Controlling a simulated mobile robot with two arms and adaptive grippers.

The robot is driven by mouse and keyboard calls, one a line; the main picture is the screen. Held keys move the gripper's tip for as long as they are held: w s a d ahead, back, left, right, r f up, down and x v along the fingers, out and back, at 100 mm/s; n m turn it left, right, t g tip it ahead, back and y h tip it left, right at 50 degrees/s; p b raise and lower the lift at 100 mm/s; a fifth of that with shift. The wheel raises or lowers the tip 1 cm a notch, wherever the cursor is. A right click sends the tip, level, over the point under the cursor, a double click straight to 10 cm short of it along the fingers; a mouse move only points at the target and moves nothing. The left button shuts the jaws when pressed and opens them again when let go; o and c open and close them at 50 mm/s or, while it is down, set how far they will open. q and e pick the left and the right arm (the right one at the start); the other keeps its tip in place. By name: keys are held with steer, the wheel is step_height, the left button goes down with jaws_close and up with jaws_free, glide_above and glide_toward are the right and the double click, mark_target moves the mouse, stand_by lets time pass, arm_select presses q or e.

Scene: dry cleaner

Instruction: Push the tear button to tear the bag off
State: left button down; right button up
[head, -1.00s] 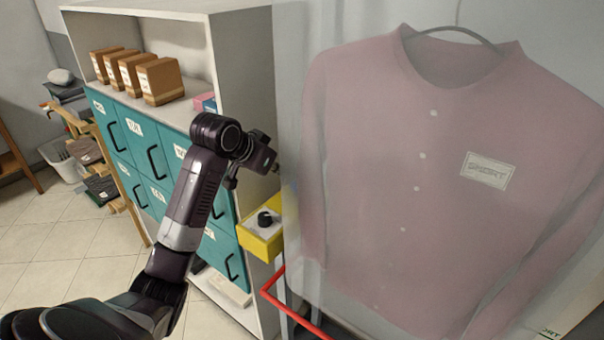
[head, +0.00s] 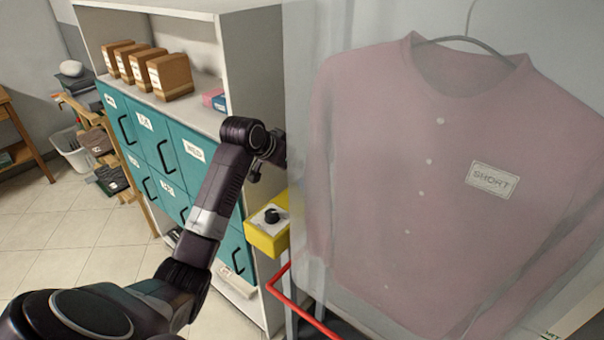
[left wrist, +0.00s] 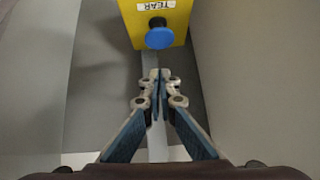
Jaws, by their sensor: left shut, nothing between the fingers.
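The yellow button box (head: 262,238) is in the head view beside the grey shelf unit, with a dark round knob (head: 271,216) on it. In the left wrist view the yellow box (left wrist: 130,18) carries a TEAR label and the blue tear button (left wrist: 159,38). My left gripper (left wrist: 158,73) is shut and empty, its fingertips just below the button in that picture, with a visible gap. In the head view its fingers are hidden behind the wrist and bag. The clear bag (head: 318,180) hangs over a pink shirt (head: 385,170). My right gripper is not in view.
The shelf unit with teal drawers (head: 150,140) stands close behind my left arm. A red rail (head: 295,305) runs below the yellow box. The bagged shirt fills the right side. Free tiled floor (head: 50,235) lies at the left.

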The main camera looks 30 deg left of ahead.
mark_target(302, 185)
arm_select(q)
steer(key=w+f+p, duration=0.1)
steer(key=f, duration=0.2)
steer(key=w+f+p, duration=0.1)
steer(key=f, duration=0.1)
steer(key=shift+w+f+p, duration=0.1)
steer(key=shift+w+p, duration=0.2)
steer(key=shift+a+f, duration=0.1)
steer(key=shift+f, duration=0.5)
